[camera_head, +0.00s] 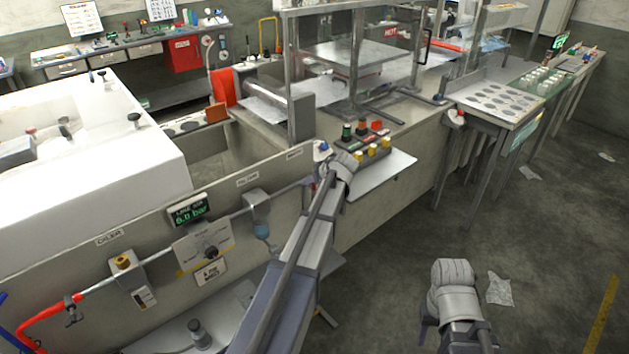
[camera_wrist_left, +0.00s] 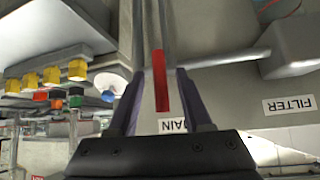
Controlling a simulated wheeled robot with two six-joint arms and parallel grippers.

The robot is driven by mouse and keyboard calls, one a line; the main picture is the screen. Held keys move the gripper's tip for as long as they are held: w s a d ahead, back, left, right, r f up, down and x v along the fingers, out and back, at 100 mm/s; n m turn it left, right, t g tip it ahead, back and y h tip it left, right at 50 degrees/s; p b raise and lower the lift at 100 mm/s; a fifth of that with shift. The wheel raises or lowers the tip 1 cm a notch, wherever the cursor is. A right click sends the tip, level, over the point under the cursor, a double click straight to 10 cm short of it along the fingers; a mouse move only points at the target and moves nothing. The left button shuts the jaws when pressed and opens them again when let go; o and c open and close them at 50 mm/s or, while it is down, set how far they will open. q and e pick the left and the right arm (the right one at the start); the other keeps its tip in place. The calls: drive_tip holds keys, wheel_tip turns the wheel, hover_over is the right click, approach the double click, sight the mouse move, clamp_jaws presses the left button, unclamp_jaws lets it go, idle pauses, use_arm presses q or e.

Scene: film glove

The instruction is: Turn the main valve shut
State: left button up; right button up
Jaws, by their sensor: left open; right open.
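The main valve's red handle (camera_wrist_left: 160,80) shows in the left wrist view, between the two fingers of my left gripper (camera_wrist_left: 160,105). The fingers are apart, with a gap on each side of the handle. A label ending in "AIN" (camera_wrist_left: 173,125) is partly hidden by the gripper. In the head view my left arm reaches to the right end of the pipe (camera_head: 280,194), near the small label at the panel's top, and covers the valve. My right gripper (camera_head: 455,325) is low at the bottom right, over the floor, away from the valve.
A display (camera_head: 189,210) on the panel reads about 6.0 bar. A filter unit (camera_head: 257,205) sits on the pipe, with a red hose (camera_head: 45,318) at its left end. A button box with yellow buttons (camera_head: 372,150) stands beside the left wrist. The right floor is mostly clear.

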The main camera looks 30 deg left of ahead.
use_arm(q)
drive_tip(key=p+v, duration=0.5)
drive_tip(key=v, duration=0.2)
drive_tip(key=shift+d+r, duration=0.25)
drive_tip(key=shift+r, duration=0.05)
drive_tip(key=shift+s, duration=0.1)
drive_tip(key=s+d+f+m+g+h, duration=0.2)
drive_tip(key=s+d+m, duration=0.5)
drive_tip(key=s+d, duration=0.7)
drive_tip(key=s+d+f+m+g+h, duration=0.3)
drive_tip(key=s+d+m, duration=0.5)
drive_tip(key=s+d, duration=0.7)
drive_tip(key=shift+d+f+h, duration=0.5)
drive_tip(key=shift+f+h, duration=0.15)
drive_tip(key=shift+h, duration=0.05)
